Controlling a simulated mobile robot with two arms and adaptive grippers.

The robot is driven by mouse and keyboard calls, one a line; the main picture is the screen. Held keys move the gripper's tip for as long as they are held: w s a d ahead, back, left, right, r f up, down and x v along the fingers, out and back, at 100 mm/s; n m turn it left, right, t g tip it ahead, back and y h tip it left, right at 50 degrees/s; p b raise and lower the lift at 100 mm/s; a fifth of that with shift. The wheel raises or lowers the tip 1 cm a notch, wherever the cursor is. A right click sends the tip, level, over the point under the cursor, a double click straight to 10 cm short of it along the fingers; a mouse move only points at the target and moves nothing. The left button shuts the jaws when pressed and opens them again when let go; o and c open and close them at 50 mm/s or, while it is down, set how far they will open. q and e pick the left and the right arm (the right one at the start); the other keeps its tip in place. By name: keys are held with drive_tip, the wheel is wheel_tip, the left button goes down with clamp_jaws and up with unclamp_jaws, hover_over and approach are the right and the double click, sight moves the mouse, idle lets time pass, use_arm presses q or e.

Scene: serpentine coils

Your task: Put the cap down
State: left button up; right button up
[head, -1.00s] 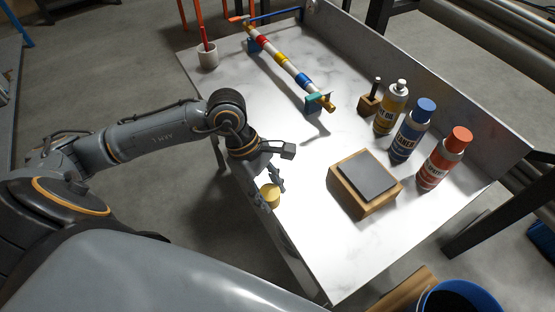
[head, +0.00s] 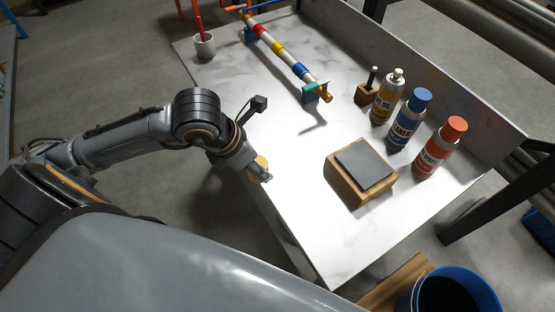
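The yellow cap (head: 258,165) shows in the head view near the bench's left edge, partly hidden behind my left gripper. My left gripper (head: 263,175) is shut on the cap. Whether the cap touches the bench top cannot be told from this angle. The yellow oil can (head: 385,100) stands upright at the back right with its bare nozzle showing. My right gripper is not in view.
A wooden block with a grey plate (head: 361,176) sits to the right of my gripper. A blue-capped can (head: 409,122) and an orange-capped can (head: 440,150) stand near the back wall. A striped bar (head: 285,56) lies further back. The white bench top (head: 290,140) between is clear.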

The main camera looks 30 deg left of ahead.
use_arm(q)
drive_tip(key=shift+w+a+f+b, duration=0.1)
drive_tip(key=shift+w+f+b, duration=0.4)
drive_tip(key=shift+w+b, duration=0.35)
drive_tip(key=w+f+b, duration=0.1)
drive_tip(key=w+f, duration=0.1)
drive_tip(key=w, duration=0.1)
drive_tip(key=w+a+f, duration=0.1)
drive_tip(key=w+f, duration=0.2)
drive_tip(key=w+f+b, duration=0.1)
drive_tip(key=w+f, duration=0.1)
drive_tip(key=w, duration=0.1)
drive_tip(key=shift+w+a+f+b, duration=0.2)
drive_tip(key=shift+w+b, duration=0.1)
drive_tip(key=shift+w, duration=0.1)
drive_tip(key=shift+w+f+b, duration=0.25)
drive_tip(key=shift+f+b, duration=0.05)
drive_tip(key=shift+f, duration=0.15)
wheel_tip(320, 180, down, 3)
drive_tip(key=shift+w+f+b, duration=0.15)
drive_tip(key=shift+b, duration=0.7)
drive_tip(key=shift+a, duration=0.1)
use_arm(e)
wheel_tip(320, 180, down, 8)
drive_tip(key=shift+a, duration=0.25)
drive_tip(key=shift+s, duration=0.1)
